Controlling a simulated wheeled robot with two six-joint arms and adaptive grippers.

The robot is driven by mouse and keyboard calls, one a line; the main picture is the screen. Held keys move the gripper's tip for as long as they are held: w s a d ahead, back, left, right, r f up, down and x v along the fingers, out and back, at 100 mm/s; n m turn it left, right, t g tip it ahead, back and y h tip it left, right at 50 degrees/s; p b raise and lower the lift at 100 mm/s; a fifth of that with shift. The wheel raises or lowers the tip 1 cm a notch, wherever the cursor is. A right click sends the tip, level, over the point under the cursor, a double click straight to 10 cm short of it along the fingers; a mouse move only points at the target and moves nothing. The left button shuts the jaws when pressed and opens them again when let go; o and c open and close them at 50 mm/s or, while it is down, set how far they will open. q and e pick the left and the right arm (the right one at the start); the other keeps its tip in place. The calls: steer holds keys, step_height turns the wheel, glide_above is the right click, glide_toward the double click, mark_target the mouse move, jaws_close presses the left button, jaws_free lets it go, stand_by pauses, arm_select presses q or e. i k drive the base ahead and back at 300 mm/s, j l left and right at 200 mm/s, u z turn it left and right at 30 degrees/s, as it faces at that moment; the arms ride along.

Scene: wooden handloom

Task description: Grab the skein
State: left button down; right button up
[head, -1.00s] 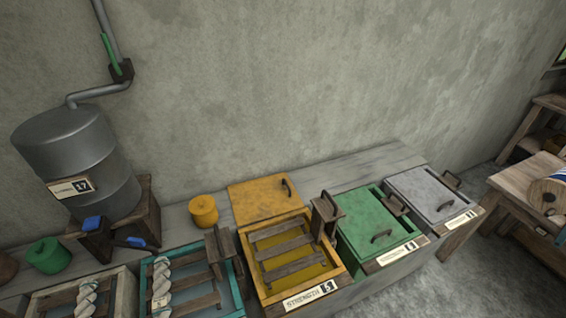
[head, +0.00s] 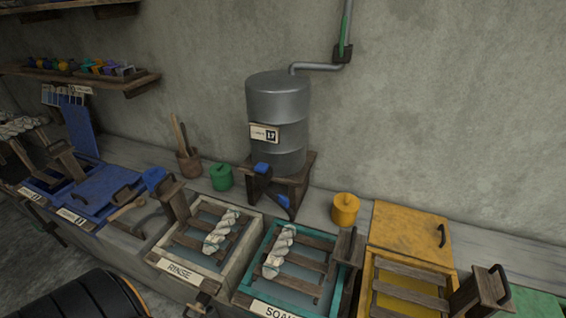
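A white twisted skein (head: 221,232) lies across the wooden slats of the tub labelled RINSE (head: 167,262). A second white twisted skein (head: 279,252) lies on the slats of the teal tub labelled SOAK (head: 257,303), to its right. More pale skeins (head: 20,127) are bunched at the far left edge, partly cut off. Neither of my grippers can be made out in the head view.
A metal barrel (head: 277,105) stands on a wooden stand behind the tubs. A yellow tub with an orange lid (head: 408,232) is at right, a blue lid (head: 100,192) at left. Green (head: 221,177) and yellow (head: 345,208) jars sit on the bench. A shelf (head: 85,83) hangs upper left.

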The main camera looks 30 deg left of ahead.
mark_target(275, 259)
steer(key=j+u, duration=0.1)
steer(key=u, duration=0.35)
steer(key=j+u, duration=0.15)
steer(key=u, duration=0.25)
steer(key=k, duration=0.05)
